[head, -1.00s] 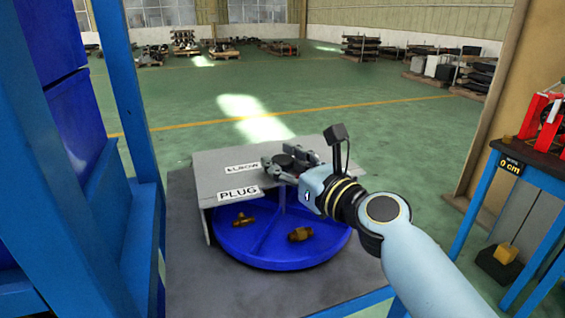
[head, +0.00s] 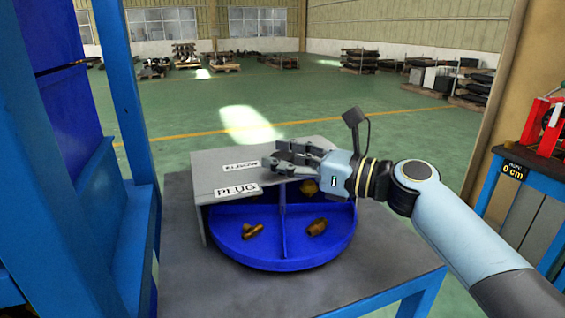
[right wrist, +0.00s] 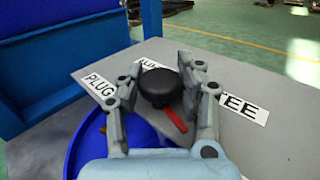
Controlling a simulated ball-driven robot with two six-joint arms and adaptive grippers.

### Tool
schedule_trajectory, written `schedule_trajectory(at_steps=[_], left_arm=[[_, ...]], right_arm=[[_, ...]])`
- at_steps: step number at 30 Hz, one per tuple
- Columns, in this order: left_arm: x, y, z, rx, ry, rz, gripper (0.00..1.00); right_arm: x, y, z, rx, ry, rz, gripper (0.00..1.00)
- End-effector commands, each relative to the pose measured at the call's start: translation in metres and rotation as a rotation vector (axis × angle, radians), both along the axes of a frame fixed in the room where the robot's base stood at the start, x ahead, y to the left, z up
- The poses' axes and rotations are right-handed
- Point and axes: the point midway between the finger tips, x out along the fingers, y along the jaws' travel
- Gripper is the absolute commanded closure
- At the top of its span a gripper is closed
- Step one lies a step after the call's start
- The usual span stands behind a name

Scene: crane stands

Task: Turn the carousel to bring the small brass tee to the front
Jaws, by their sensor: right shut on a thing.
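The blue carousel (head: 270,262) sits under a grey cover (head: 215,165), its front part showing with upright dividers. A small brass fitting with a side branch, looking like the tee (head: 252,231), lies in the front-left compartment. Another brass fitting (head: 317,227) lies in the front-right compartment, and a third brass piece (head: 309,187) lies farther back, partly hidden under my right gripper. My right gripper (head: 280,156) is shut on the black knob (right wrist: 160,85) on top of the cover. The knob's red pointer (right wrist: 174,119) shows in the right wrist view. My left gripper is not in view.
The cover carries a PLUG label (head: 237,190), an ELBOW label (head: 259,162) and a TEE label (right wrist: 243,106). A blue post (head: 135,130) stands close on the left. A blue table (head: 545,180) with a red device stands at right. The grey tabletop in front is clear.

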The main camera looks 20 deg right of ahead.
Motion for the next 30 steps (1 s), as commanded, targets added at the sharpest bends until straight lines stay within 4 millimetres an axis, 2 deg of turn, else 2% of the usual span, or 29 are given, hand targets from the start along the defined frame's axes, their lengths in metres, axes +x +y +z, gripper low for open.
schedule_trajectory(at_steps=[23, 24, 29, 30], left_arm=[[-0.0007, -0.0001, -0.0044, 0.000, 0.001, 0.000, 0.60], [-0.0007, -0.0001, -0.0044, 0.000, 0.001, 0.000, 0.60], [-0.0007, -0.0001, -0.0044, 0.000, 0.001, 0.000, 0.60], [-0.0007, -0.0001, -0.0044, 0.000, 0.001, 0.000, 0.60]], right_arm=[[-0.0001, -0.0001, -0.0009, -0.001, 0.001, 0.054, 1.00], [-0.0001, -0.0001, -0.0009, -0.001, 0.001, 0.054, 0.60], [-0.0001, -0.0001, -0.0007, -0.001, 0.001, 0.054, 0.39], [-0.0001, -0.0001, -0.0006, -0.001, 0.001, 0.054, 0.38]])
